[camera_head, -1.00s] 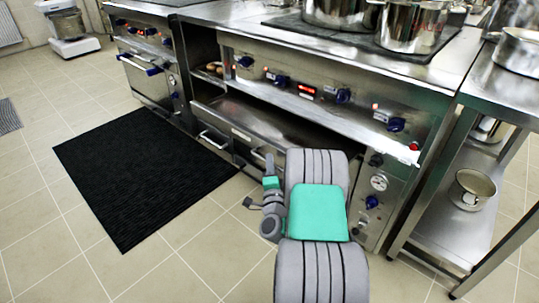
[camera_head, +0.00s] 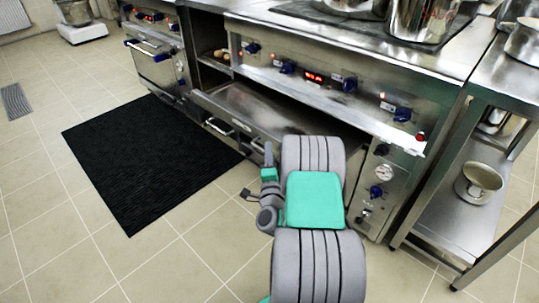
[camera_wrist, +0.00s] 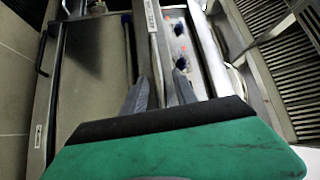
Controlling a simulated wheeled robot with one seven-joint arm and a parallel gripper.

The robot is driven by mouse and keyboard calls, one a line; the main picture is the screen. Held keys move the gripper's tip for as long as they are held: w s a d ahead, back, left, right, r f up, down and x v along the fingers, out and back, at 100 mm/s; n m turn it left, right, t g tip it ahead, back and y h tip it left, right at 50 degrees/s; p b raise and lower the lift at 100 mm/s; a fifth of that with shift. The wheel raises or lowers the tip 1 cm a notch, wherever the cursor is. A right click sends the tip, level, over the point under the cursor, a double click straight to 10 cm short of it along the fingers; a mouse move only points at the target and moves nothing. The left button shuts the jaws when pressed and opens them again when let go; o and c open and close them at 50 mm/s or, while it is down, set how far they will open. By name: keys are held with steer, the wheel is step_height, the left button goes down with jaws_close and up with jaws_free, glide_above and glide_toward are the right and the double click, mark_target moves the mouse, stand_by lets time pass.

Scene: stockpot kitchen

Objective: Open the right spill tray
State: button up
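The stove front (camera_head: 310,78) stands ahead, with a steel control panel of blue knobs and a red display. Below it a wide, flat steel surface (camera_head: 262,108) juts out; I cannot tell whether it is the right spill tray. In the wrist view a broad steel face (camera_wrist: 95,75) fills the left, beside a narrow labelled strip (camera_wrist: 151,40) and blue knobs (camera_wrist: 180,45). My gripper (camera_wrist: 159,78) has its two fingers apart, pointing at the strip, with nothing clearly held. Contact cannot be judged. My arm hides the gripper and the stove's lower right in the head view.
A black mat (camera_head: 145,160) lies on the tiled floor at left, with clear floor around it. A steel side table (camera_head: 490,75) stands at right, with a pan (camera_head: 478,184) on its lower shelf. Pots (camera_head: 420,20) stand on the stove top.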

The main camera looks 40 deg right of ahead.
steer(key=b+v, duration=0.2)
steer(key=v, duration=0.5)
steer(key=shift+s+a+b, duration=0.25)
steer(key=shift+s+b, duration=0.05)
steer(key=shift+s, duration=0.05)
